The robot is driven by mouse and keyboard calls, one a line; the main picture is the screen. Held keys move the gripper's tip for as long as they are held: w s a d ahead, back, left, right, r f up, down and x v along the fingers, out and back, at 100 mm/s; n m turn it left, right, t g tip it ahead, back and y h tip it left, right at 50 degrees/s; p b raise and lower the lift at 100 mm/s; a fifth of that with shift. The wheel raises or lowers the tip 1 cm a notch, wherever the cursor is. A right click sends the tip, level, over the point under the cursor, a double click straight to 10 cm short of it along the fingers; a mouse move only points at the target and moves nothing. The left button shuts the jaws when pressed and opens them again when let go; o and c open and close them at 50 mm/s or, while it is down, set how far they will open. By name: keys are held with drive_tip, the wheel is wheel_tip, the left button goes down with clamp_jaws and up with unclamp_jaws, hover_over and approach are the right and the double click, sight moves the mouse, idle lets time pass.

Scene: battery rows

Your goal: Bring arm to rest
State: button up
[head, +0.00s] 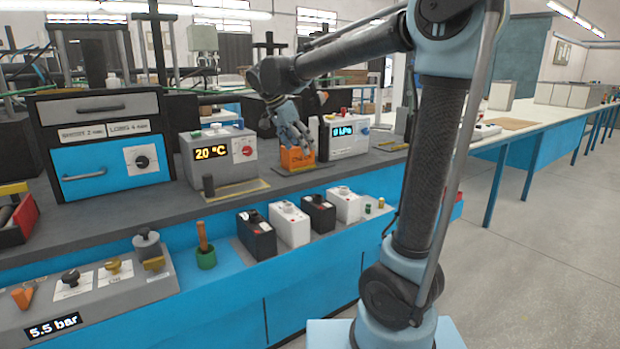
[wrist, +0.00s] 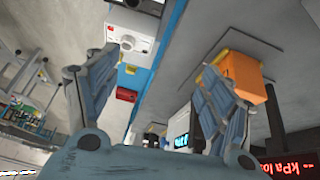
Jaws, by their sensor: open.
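My arm reaches from the right over the grey bench in the head view, bent at the elbow. My gripper (head: 300,138) hangs at its end, pointing down just above and in front of an orange box (head: 297,162). In the wrist view my gripper (wrist: 157,68) has its two fingers spread wide with nothing between them. The orange box (wrist: 244,82) shows there beside the right finger, which overlaps its edge; I cannot tell whether they touch.
A grey "20 °C" unit (head: 222,160) stands left of the orange box and a white display unit (head: 345,140) right of it. Black and white batteries (head: 290,224) stand in a row on the lower blue ledge. Open floor (head: 540,240) lies at right.

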drive_tip(key=s+d+f+n+g+y, duration=0.1)
drive_tip(key=s+d+f+n, duration=0.25)
drive_tip(key=s+d, duration=0.35)
drive_tip(key=s+d+f+n+y, duration=0.1)
drive_tip(key=s+d+f+n, duration=0.1)
drive_tip(key=s+d+f, duration=0.6)
drive_tip(key=s+d+f+n+y, duration=0.1)
drive_tip(key=s+d+f+n, duration=0.1)
drive_tip(key=s+f, duration=0.4)
drive_tip(key=s+d+f+n+y, duration=0.1)
drive_tip(key=s+d+f+n, duration=0.2)
drive_tip(key=s+d+f, duration=0.2)
drive_tip(key=shift+s+d+f+y, duration=0.3)
drive_tip(key=shift+s+f, duration=0.15)
drive_tip(key=shift+f, duration=0.2)
drive_tip(key=shift+w+f, duration=0.2)
drive_tip(key=shift+w, duration=0.25)
